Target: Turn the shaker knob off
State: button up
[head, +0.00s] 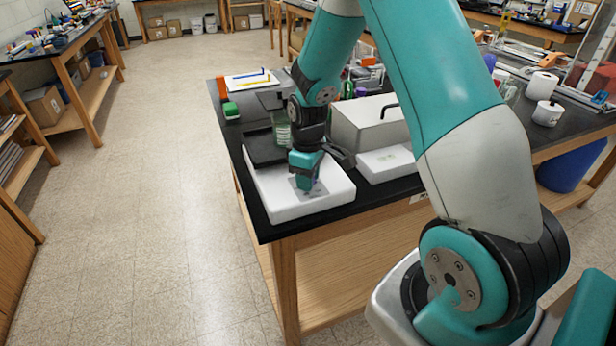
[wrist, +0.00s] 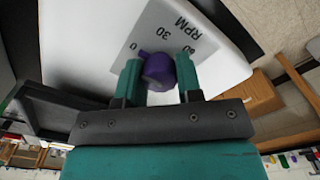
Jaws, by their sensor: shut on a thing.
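The shaker (head: 275,205) is a white box with a black platform (head: 262,150) behind its front part, near the bench's front left corner. Its purple knob (wrist: 158,72) sits on a grey dial plate (wrist: 168,28) marked RPM, 0, 30 and 60. The knob's small pointer tab points toward the 0 mark. My gripper (wrist: 158,68) is over the knob, with one teal finger on each side, shut on it. In the head view my gripper (head: 306,184) points down at the shaker's front and mostly hides the knob.
A grey box with a black handle (head: 365,125) and a second white unit (head: 388,163) stand to the right. The bench's front edge is close to the shaker. Open floor (head: 150,200) lies left.

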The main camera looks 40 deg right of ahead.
jog(key=o, duration=0.9)
jog(key=shift+o, duration=0.2)
notch_tip(320, 180, up, 18)
jog(key=b, duration=0.1)
jog(key=shift+f+b, duration=0.25)
jog(key=shift+b, duration=0.15)
jog(key=shift+a, duration=0.1)
